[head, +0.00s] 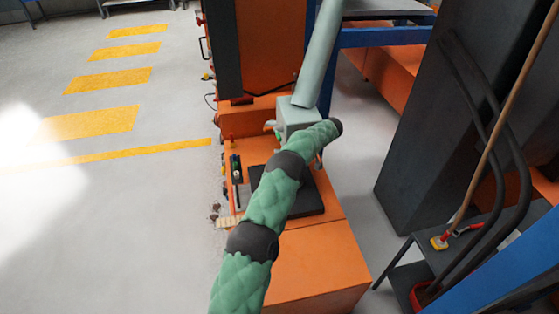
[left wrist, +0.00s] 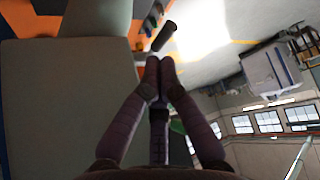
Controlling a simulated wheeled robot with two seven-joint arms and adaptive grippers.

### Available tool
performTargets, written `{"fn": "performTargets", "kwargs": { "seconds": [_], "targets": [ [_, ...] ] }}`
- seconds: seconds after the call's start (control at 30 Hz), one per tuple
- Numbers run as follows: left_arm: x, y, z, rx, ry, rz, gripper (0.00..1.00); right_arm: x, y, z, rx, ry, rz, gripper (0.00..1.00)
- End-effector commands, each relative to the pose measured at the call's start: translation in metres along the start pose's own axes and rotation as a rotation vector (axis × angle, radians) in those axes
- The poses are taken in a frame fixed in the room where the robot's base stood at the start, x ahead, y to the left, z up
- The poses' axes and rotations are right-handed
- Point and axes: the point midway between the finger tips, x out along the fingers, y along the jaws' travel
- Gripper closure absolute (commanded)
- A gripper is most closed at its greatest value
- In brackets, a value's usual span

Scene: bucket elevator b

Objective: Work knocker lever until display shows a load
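My green-sleeved arm (head: 270,200) reaches up from the bottom middle of the head view to the grey box (head: 297,117) under a slanting grey chute. The gripper on it cannot be made out there. In the left wrist view my left gripper (left wrist: 158,66) has its two fingertips together, with nothing visible between them. A short dark handle (left wrist: 164,36), perhaps the knocker lever, slants just beyond the tips. I cannot tell whether they touch it. No readable display shows; a small dark panel with a green part (head: 237,167) sits on the orange machine. My right gripper is not in view.
The grey chute (head: 320,52) rises above the box; a large grey surface (left wrist: 70,100) fills the left of the wrist view. The orange machine base (head: 315,262) stands below. Left floor is clear.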

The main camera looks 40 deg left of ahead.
Motion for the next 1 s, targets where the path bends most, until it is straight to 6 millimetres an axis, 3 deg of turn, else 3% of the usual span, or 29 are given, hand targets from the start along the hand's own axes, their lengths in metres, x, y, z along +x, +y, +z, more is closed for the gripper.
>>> {"fn": "performTargets", "kwargs": {
  "seconds": [0.1,0.53,1.0],
  "targets": [
    [-0.003,0.0,-0.008,-0.03,0.016,-0.005,1.0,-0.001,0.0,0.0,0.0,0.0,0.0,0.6],
    [0.002,0.0,-0.008,-0.03,0.015,-0.006,1.0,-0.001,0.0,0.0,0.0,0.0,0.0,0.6],
    [0.052,0.0,-0.009,-0.03,0.015,-0.006,1.0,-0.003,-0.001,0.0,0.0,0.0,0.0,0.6]
  ]
}}
